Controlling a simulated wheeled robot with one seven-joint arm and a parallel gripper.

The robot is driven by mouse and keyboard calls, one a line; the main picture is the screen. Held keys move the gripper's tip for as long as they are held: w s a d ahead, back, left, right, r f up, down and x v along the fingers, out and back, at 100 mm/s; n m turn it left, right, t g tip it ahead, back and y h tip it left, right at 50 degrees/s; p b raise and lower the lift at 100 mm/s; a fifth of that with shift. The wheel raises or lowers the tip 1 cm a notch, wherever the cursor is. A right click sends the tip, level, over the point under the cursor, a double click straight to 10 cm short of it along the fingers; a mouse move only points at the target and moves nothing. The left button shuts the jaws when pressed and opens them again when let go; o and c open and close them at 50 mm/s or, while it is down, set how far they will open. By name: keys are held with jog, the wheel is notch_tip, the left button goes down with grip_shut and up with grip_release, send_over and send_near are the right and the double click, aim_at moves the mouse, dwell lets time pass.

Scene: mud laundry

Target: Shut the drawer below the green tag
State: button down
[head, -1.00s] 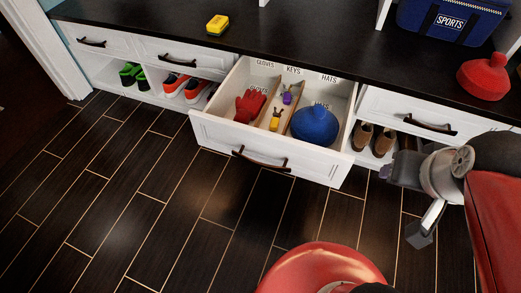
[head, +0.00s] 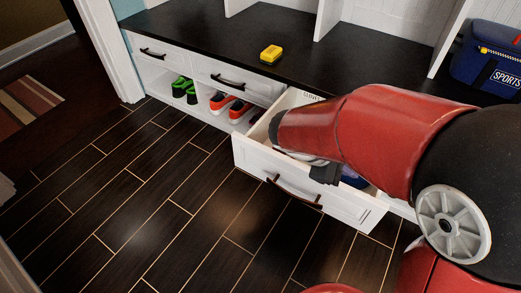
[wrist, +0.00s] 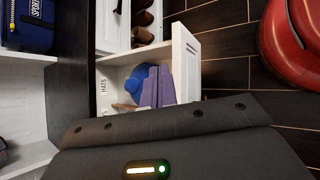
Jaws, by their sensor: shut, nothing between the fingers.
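One white drawer (head: 250,157) stands pulled out from the bench, with a dark handle (head: 293,191) on its front. Its front panel also shows in the wrist view (wrist: 186,62). My gripper (wrist: 158,88) is shut and empty, its purple-grey fingers over the open drawer near a blue item (wrist: 133,82). In the head view my red arm hides most of the drawer's inside and the fingertips. I cannot tell whether the fingers touch anything. I see no green tag in these views.
Two shut drawers with dark handles (head: 153,53) (head: 228,80) are at the left, above green shoes (head: 184,90) and orange shoes (head: 222,101). A yellow object (head: 271,52) and a blue bag (head: 487,62) lie on the black bench top (head: 210,40). The wooden floor before the drawer is clear.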

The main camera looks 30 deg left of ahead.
jog(key=s+a+f+n+t, duration=0.2)
jog(key=a+f+n+t, duration=0.15)
jog(key=a, duration=0.45)
jog(key=s+a+f+n+t, duration=0.1)
jog(key=a+f+n+t, duration=0.15)
jog(key=a+n, duration=0.4)
jog(key=n+t+y+p, duration=0.1)
jog(key=n+t+y, duration=0.5)
jog(key=n+y, duration=0.15)
send_near(252, 145)
jog(key=w, duration=0.3)
jog(key=w+p, duration=0.1)
jog(key=w, duration=0.3)
jog(key=shift+d+f, duration=0.1)
jog(key=shift+f, duration=0.1)
